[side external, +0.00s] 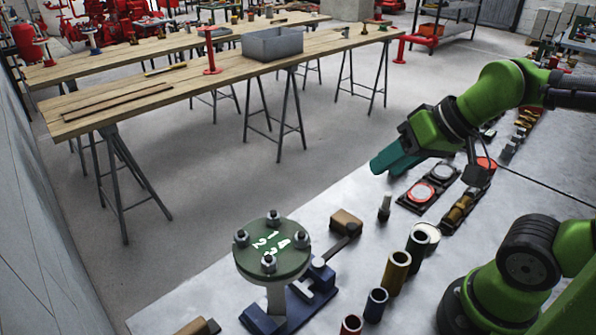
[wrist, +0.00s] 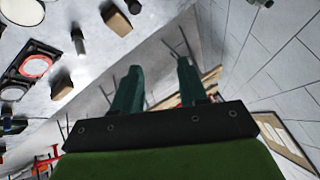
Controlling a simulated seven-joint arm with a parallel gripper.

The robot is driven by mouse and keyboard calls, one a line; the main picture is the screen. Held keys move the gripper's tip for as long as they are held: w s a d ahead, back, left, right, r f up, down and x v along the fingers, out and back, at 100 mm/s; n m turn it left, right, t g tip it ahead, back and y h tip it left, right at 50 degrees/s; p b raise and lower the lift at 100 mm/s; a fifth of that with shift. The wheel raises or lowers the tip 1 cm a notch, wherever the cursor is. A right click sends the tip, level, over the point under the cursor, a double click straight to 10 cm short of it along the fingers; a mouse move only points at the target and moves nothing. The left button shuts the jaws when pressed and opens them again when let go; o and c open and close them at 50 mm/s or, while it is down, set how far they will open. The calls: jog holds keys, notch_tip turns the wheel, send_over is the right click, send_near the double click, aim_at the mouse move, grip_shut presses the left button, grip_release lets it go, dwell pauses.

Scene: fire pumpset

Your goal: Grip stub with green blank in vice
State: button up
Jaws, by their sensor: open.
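The green blank (side external: 272,247) is a round disc with white numbers and several bolts around its rim. It lies level on top of a pale stub (side external: 277,298), which stands upright at the blue vice (side external: 311,299). I cannot tell whether the vice jaws are tight on the stub. My gripper (side external: 392,164) is up and to the right of the blank, well apart from it, over the bench's far edge. Its teal fingers are spread with nothing between them in the wrist view (wrist: 157,85). The blank, stub and vice cannot be made out in the wrist view.
Coloured sleeves, including a brass one (side external: 397,272) and a blue one (side external: 376,305), stand right of the vice. A brown block (side external: 345,222) lies behind it. Black trays with a red-ringed disc (side external: 421,193) lie below my gripper. Wooden trestle tables (side external: 130,88) stand beyond the bench.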

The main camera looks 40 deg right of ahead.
jog(key=shift+o, duration=1)
jog(key=shift+a+f, duration=0.1)
jog(key=shift+f, duration=0.15)
jog(key=r+n+g+h, duration=0.1)
jog(key=n+g+h, duration=0.1)
jog(key=n+g, duration=0.8)
send_over(352, 226)
jog(key=n+t, duration=0.3)
notch_tip(352, 226, down, 17)
jog(key=shift+r, duration=0.2)
grip_shut()
